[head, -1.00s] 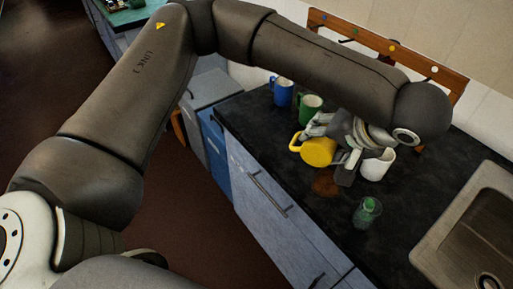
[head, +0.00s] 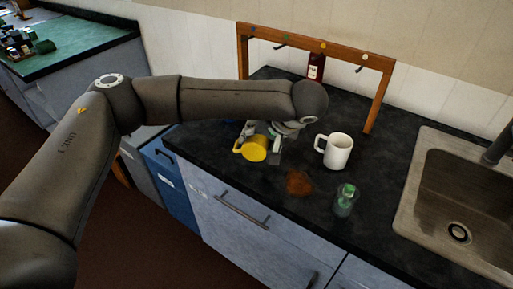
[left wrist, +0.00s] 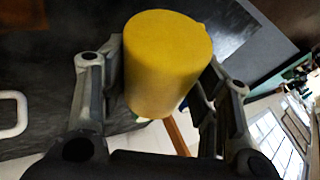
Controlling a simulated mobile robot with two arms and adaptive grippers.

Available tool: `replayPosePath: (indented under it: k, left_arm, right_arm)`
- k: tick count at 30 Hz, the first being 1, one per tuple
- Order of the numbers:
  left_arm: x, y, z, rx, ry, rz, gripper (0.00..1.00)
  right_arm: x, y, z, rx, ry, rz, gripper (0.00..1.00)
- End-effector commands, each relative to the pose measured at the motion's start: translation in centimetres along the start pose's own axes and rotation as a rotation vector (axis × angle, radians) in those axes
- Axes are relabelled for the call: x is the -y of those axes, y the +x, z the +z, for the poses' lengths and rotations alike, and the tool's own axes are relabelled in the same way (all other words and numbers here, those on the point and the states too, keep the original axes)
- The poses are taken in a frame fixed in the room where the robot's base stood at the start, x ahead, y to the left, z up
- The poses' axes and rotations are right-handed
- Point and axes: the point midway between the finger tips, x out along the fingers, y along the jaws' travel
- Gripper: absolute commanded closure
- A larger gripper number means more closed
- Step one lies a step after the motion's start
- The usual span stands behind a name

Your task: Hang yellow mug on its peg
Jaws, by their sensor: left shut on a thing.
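The yellow mug (head: 254,149) is on its side or strongly tilted, its handle to the left in the head view. My left gripper (head: 276,143) is shut on it from the right, over the counter; I cannot tell how high. In the left wrist view the yellow mug (left wrist: 166,62) sits between the two fingers (left wrist: 160,95). The wooden peg frame (head: 384,95) stands at the back of the counter. Its top bar has blue, green, yellow (head: 323,46) and white dots, with dark pegs below. My right gripper is out of view.
A white mug (head: 338,151) stands upright right of my gripper. A sink (head: 412,215) is at right. My arm hides the back-left counter.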

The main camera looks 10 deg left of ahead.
Motion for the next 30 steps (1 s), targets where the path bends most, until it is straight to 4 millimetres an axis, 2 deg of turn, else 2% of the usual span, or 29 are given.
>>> replayPosePath:
  k: [4,8,15,27,28,30]
  left_arm:
    - [0.0,1.4,-0.2,0.001,0.0,-0.001,0.74]
    - [0.0,2.7,-0.4,0.002,-0.001,-0.002,0.74]
    - [-1.4,5.0,0.5,-0.001,0.001,0.0,0.74]
    - [-1.8,5.6,0.8,0.001,0.001,0.001,0.74]
    - [-1.8,5.5,0.7,0.001,0.001,0.001,0.39]
    - [-1.7,5.5,0.7,0.001,0.001,0.001,0.3]
  right_arm:
    - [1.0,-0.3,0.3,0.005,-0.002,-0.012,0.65]
    - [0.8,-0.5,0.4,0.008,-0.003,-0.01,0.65]
    - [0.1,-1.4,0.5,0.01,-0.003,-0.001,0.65]
    - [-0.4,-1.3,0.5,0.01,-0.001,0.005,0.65]
    - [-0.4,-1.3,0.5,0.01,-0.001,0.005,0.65]
    - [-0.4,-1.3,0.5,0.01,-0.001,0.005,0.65]
